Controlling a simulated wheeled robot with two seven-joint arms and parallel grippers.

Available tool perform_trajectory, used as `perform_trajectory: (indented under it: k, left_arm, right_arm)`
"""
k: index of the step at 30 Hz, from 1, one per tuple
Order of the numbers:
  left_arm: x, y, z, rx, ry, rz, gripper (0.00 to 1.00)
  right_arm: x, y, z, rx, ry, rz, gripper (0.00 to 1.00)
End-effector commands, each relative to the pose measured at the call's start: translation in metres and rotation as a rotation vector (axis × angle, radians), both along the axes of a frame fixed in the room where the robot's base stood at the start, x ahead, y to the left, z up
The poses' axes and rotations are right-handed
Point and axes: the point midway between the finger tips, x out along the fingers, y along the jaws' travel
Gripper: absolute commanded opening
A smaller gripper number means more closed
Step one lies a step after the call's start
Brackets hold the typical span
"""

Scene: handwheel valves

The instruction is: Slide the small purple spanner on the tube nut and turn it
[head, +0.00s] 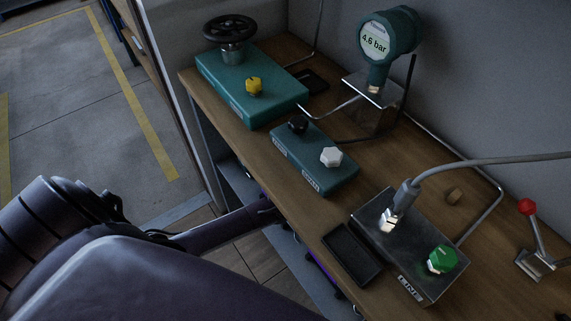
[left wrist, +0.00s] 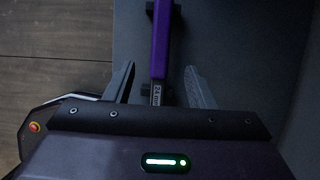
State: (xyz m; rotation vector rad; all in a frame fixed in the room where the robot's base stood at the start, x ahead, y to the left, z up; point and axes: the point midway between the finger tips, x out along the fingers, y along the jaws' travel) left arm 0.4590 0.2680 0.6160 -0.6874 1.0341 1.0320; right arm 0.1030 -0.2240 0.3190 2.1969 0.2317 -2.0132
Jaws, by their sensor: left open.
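The purple spanner (left wrist: 161,45) shows in the left wrist view as a straight handle over a dark grey surface, its lower end marked "24 mm". My left gripper (left wrist: 162,72) is open, with one finger on each side of the handle and gaps showing. The spanner's jaw end is out of view. In the head view my left arm reaches to the bench's front edge, where its end is hidden. A purple strip (head: 318,268) shows below that edge; I cannot tell if it is the same spanner. A shiny nut (head: 389,222) sits under the grey hose on the metal LINE block (head: 385,245). My right gripper is not in view.
On the wooden bench (head: 300,215) stand a green-knobbed valve (head: 442,260), a black tray (head: 352,255), teal blocks with knobs and a black handwheel (head: 230,29), a 4.6 bar gauge (head: 375,42) and a red-tipped lever (head: 527,207). Open floor lies at left.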

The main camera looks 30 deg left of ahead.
Motion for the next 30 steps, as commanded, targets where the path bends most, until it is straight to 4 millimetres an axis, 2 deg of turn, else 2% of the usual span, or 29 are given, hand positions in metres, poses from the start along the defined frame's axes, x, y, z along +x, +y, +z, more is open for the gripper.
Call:
perform_trajectory:
  k: [4,12,21,23,30]
  left_arm:
    - [0.003,0.007,-0.016,-0.002,-0.001,0.004,0.5]
    - [0.01,0.025,-0.05,-0.004,-0.001,0.003,0.5]
    - [0.011,0.028,-0.055,-0.002,-0.002,0.002,0.5]
    - [0.011,0.028,-0.055,-0.002,-0.002,0.002,0.45]
    - [0.011,0.027,-0.055,-0.002,-0.002,0.002,0.13]
  right_arm:
    - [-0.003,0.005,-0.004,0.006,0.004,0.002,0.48]
    - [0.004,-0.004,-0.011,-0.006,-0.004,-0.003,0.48]
    - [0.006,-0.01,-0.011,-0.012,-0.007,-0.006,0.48]
    - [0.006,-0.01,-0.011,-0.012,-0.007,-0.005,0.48]
    - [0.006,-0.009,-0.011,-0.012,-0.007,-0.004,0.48]
